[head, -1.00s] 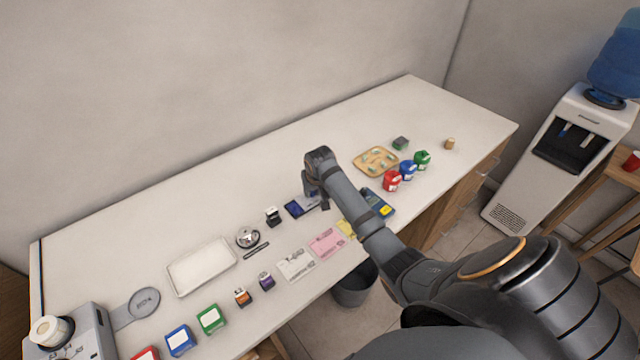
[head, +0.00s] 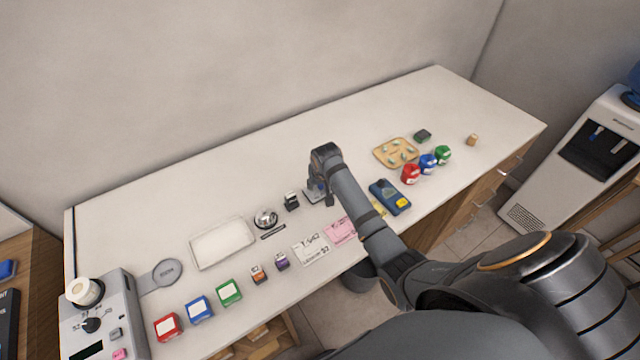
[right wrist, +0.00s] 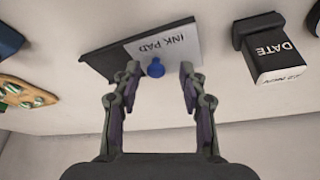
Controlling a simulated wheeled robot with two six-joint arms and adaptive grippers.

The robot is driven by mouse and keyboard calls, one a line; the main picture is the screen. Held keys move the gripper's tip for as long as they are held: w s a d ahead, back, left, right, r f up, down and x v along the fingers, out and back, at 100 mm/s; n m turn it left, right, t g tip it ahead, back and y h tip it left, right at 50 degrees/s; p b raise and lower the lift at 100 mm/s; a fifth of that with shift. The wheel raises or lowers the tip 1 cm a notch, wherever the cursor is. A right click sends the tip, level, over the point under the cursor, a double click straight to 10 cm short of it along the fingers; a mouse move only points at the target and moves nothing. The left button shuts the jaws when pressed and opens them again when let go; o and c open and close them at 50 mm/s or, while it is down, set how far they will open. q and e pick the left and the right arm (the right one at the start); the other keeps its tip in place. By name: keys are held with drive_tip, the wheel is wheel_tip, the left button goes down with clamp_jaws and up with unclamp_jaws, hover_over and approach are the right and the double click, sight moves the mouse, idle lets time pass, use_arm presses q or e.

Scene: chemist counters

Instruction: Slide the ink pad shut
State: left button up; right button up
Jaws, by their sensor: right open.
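The ink pad lid (right wrist: 178,43) is a pale plate lettered INK PAD, seen upside down in the right wrist view. A round blue knob (right wrist: 155,68) shows at its near edge. A dark part of the ink pad (right wrist: 105,57) sticks out to the left of the lid in that view. My right gripper (right wrist: 158,70) is open, with one fingertip on each side of the knob and a gap to it. In the head view the ink pad (head: 312,194) is mostly hidden by my right gripper (head: 323,198). My left gripper is not in view.
A date stamp (right wrist: 268,50) stands beside the pad; it also shows in the head view (head: 291,201). A bell (head: 265,218) and a pen (head: 272,232) lie left of it. A blue device (head: 390,196) and paper slips (head: 312,249) are nearby. The counter behind is clear.

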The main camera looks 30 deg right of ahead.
drive_tip(key=v, duration=1.2)
drive_tip(key=shift+f, duration=0.1)
